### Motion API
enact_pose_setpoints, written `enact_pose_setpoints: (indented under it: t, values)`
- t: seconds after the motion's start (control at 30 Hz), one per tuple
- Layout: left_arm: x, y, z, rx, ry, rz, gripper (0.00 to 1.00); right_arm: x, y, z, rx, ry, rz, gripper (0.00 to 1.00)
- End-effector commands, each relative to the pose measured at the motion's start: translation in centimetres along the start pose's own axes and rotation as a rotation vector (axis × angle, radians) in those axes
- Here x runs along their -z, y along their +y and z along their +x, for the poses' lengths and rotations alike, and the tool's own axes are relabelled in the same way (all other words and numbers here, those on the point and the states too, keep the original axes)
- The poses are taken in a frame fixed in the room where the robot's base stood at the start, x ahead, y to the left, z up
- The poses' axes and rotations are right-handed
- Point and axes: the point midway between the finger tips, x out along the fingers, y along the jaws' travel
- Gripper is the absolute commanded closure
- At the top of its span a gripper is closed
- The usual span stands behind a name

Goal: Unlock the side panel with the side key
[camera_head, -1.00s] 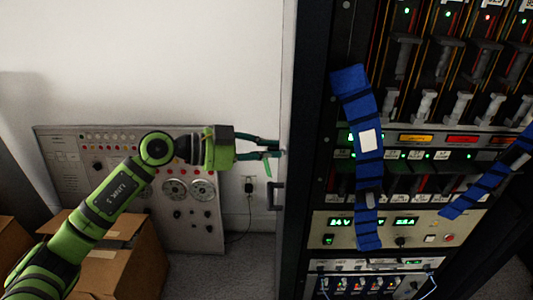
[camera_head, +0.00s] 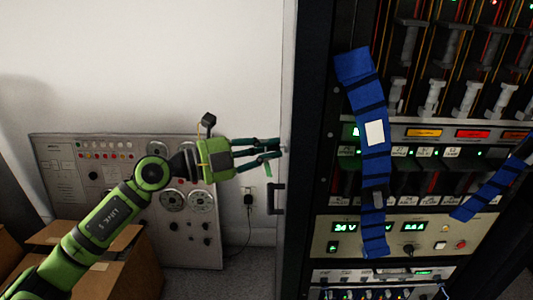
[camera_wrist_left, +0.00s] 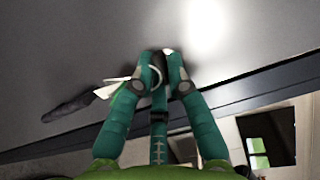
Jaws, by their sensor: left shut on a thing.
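My left gripper (camera_head: 278,148) reaches from the left to the side of the tall dark cabinet. Its teal fingers touch or nearly touch the grey side panel (camera_wrist_left: 60,45), which shows edge-on in the head view (camera_head: 288,75). Whether the key sits in the lock is hidden by the fingers. A small green piece (camera_head: 268,170) hangs below the fingertips. My right gripper is not in view.
A black handle (camera_head: 276,198) sticks out from the panel below the gripper. Blue straps (camera_head: 372,180) hang on the cabinet front. A grey instrument panel (camera_head: 75,180) leans on the wall, with cardboard boxes (camera_head: 105,240) before it.

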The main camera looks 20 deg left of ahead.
Motion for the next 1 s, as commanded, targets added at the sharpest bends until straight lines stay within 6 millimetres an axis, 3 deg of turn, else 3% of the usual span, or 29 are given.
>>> enact_pose_setpoints:
  t: [0.47, 0.5, 0.87, 1.0]
  values:
    - [0.0, 0.0, 0.0, 0.005, 0.001, 0.013, 1.00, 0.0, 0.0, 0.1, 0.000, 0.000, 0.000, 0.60]
    - [0.0, 0.0, 0.0, 0.005, 0.001, 0.014, 0.74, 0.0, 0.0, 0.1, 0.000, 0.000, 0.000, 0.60]
    - [0.0, 0.0, -0.1, 0.004, 0.000, 0.011, 0.74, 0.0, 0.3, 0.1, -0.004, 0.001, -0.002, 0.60]
    - [-0.1, 0.2, -1.2, 0.002, -0.002, 0.009, 0.74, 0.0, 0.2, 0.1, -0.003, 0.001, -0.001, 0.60]
